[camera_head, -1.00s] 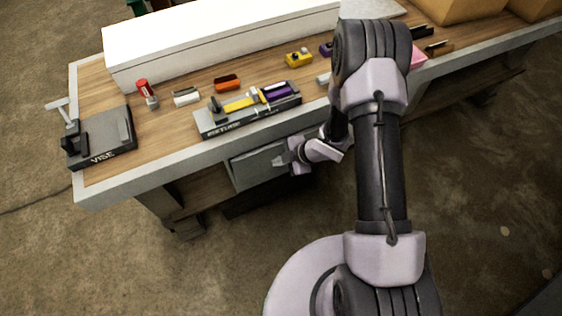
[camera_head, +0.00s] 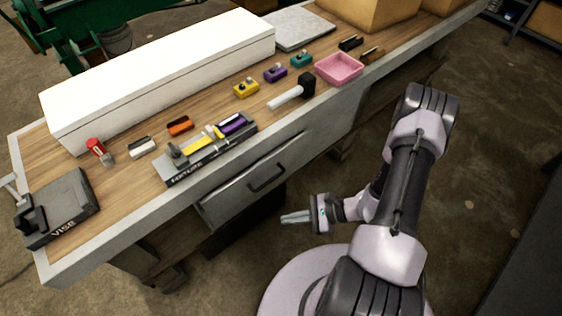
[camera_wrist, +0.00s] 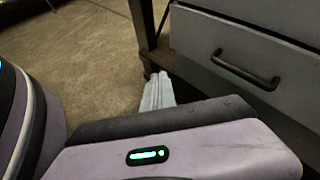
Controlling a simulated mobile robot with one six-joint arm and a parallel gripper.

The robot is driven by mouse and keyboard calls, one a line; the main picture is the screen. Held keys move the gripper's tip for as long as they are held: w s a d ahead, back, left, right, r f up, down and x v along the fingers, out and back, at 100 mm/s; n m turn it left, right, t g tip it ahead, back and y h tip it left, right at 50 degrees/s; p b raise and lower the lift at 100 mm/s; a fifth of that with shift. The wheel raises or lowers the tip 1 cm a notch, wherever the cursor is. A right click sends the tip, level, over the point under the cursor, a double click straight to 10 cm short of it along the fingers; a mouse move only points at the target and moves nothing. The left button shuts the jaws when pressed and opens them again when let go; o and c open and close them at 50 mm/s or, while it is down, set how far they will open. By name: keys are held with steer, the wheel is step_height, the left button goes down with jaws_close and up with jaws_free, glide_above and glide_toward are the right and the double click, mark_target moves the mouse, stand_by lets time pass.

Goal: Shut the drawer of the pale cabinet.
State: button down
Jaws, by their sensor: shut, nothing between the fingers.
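The drawer (camera_head: 235,196) has a pale grey front with a black bar handle (camera_head: 267,178). It sits in the cabinet under the workbench's front edge. Its front looks close to flush with the bench edge, but I cannot tell whether a small gap is left. The drawer front (camera_wrist: 205,48) and handle (camera_wrist: 246,70) also show at the right of the wrist view. My gripper (camera_head: 295,217) is shut and empty, out in front of the drawer and apart from it, its fingers pointing left. The fingers (camera_wrist: 158,92) show in the wrist view, left of the handle.
The workbench (camera_head: 120,205) carries a vise (camera_head: 60,210), a long white box (camera_head: 165,75), a hammer (camera_head: 290,95), a pink tray (camera_head: 340,67) and several small tools. A bench leg (camera_wrist: 142,25) stands left of the drawer. The floor before the bench is open.

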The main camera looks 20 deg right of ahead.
steer(key=w+d+m+t+h, duration=0.3)
steer(key=w+d+m+t, duration=0.3)
steer(key=w+m, duration=0.1)
steer(key=m+t+h, duration=0.3)
steer(key=m+h, duration=0.1)
glide_toward(282, 154)
steer(key=b+x, duration=0.1)
steer(key=x, duration=0.1)
steer(key=b+x, duration=0.4)
steer(key=shift+d+f, duration=0.1)
steer(key=shift+f, duration=0.25)
steer(key=shift+w+r, duration=0.15)
steer(key=shift+w, duration=0.15)
